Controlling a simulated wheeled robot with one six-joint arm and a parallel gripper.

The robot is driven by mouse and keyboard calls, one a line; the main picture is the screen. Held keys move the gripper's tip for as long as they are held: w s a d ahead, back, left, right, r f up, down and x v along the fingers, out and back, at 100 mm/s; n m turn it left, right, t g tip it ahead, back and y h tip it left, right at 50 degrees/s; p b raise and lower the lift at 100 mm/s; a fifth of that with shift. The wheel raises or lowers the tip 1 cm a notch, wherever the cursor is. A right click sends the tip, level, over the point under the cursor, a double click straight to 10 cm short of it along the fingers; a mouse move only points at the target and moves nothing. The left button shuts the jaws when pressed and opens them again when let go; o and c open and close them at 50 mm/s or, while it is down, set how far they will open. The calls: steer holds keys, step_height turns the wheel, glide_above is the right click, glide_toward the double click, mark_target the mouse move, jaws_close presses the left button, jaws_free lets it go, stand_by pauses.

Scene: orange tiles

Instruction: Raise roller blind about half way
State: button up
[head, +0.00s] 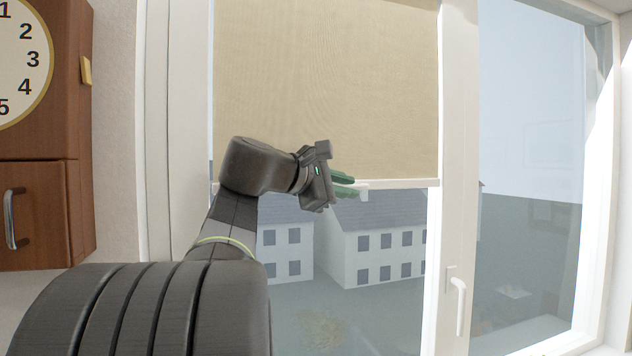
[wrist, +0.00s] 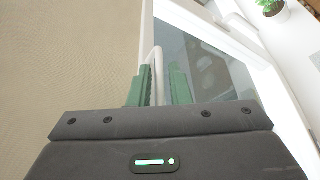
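The roller blind (head: 325,90) is beige and covers the upper part of the left window pane. Its pale bottom bar (head: 405,183) hangs level, with glass uncovered below it. A small white pull tab (head: 363,193) hangs from the bar. My gripper (head: 347,186) is at the bar, with its green fingers pointing right at the tab. In the wrist view, the white tab (wrist: 157,68) stands between the two close-set green fingers of my gripper (wrist: 159,84). They appear shut on it. The blind's cloth (wrist: 70,55) fills the left of that view.
A white window frame (head: 456,150) with a handle (head: 460,305) stands right of the blind. A wooden cabinet (head: 45,210) with a clock (head: 18,60) is at the left. A potted plant (wrist: 271,8) shows at the wrist view's top right.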

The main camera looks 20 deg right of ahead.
steer(key=b+v, duration=0.2)
steer(key=v, duration=1)
steer(key=shift+a, duration=0.15)
steer(key=shift+s, duration=0.1)
steer(key=p+x, duration=0.2)
steer(key=x, duration=1.1)
steer(key=shift+d+p, duration=0.3)
steer(key=shift+d, duration=0.1)
